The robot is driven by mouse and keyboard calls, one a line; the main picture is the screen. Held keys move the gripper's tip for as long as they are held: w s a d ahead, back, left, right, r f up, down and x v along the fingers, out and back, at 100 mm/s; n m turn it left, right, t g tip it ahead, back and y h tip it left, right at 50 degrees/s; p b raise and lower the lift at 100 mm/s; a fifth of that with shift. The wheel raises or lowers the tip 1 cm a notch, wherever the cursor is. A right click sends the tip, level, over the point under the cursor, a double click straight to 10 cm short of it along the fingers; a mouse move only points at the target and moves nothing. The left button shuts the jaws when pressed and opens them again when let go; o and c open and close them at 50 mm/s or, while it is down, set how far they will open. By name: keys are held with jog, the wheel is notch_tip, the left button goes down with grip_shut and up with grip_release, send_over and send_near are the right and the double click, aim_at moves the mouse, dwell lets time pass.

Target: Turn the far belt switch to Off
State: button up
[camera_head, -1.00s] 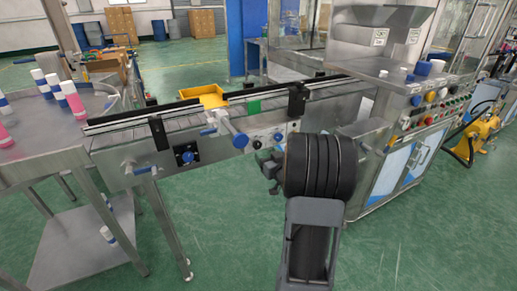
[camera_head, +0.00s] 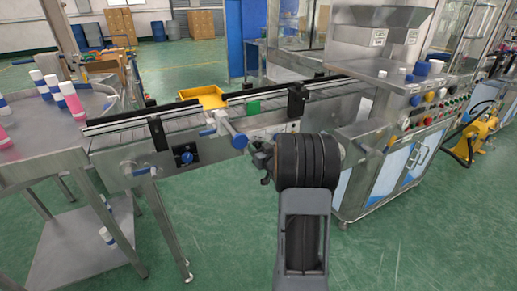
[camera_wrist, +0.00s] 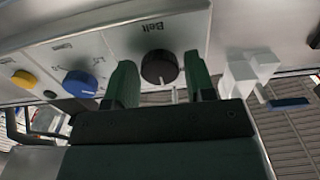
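A round black knob (camera_wrist: 159,66) labelled "Belt" sits on a light panel in the wrist view, where the lettering appears upside down. Its white pointer mark faces the bottom of that picture. My gripper (camera_wrist: 160,80) is open, its two dark green fingers on either side of the knob with visible gaps. I cannot tell how deep the fingertips reach. In the head view my gripper (camera_head: 262,158) is at the front side of the conveyor (camera_head: 215,140), where my arm hides the knob.
A blue knob (camera_wrist: 80,83) and a yellow knob (camera_wrist: 23,78) are left of the belt knob. A white bracket (camera_wrist: 248,72) juts out on its right. Another blue switch (camera_head: 186,157) is on the conveyor's left part. The green floor in front is free.

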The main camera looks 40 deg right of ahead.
jog(key=c, duration=0.6)
jog(key=shift+c, duration=0.2)
jog(key=shift+f+n+b, duration=0.15)
jog(key=shift+n+b, duration=0.15)
jog(key=shift+b, duration=0.3)
jog(key=n+b, duration=0.8)
jog(key=b, duration=0.1)
jog(key=shift+b, duration=0.3)
jog(key=shift+n+b, duration=0.5)
jog(key=shift+n, duration=0.1)
